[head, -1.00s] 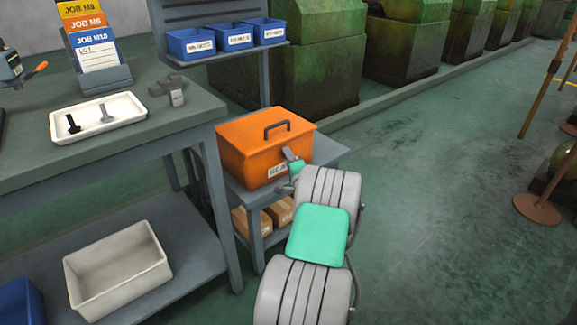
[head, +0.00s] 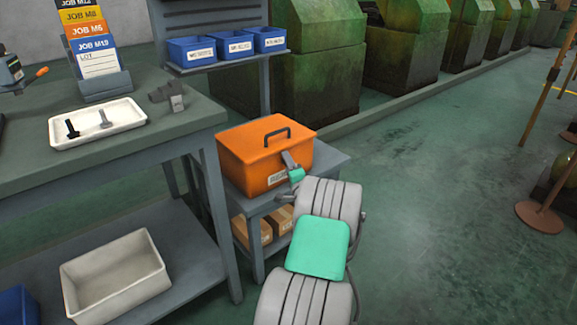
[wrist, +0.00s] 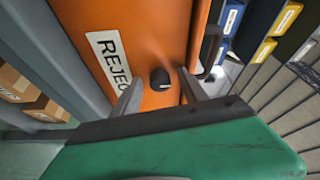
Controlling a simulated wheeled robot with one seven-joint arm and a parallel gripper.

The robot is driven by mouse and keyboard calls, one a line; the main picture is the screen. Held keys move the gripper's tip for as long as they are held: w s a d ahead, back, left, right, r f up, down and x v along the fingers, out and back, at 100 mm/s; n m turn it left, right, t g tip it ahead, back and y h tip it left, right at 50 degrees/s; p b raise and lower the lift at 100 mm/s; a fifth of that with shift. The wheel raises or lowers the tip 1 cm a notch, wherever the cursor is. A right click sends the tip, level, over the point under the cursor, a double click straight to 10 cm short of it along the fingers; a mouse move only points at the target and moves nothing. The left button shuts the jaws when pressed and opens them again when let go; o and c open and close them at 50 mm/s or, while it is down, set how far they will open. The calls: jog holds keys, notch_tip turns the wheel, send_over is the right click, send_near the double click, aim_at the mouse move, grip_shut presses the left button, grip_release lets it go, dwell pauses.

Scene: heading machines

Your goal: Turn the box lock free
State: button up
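The orange box (head: 240,158) stands shut on a small grey stand, with a dark carrying handle on its lid. In the wrist view its orange front (wrist: 150,25) bears a white label reading "REJE…" and a small round black lock knob (wrist: 160,79) with a pale mark. My gripper (wrist: 161,76) is open. Its two fingers stand on either side of the knob in the picture, with a gap on each side; I cannot tell how deep they reach. In the head view my gripper (head: 289,161) is at the box's front right, and hides the lock there.
A grey workbench (head: 150,140) on the left holds a white tray (head: 138,121) with two bolts. Cartons (head: 282,219) lie on the stand's lower shelf.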

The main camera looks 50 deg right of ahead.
jog(key=p+v, duration=0.1)
jog(key=v, duration=0.6)
jog(key=shift+s+a, duration=0.25)
jog(key=shift+s, duration=0.1)
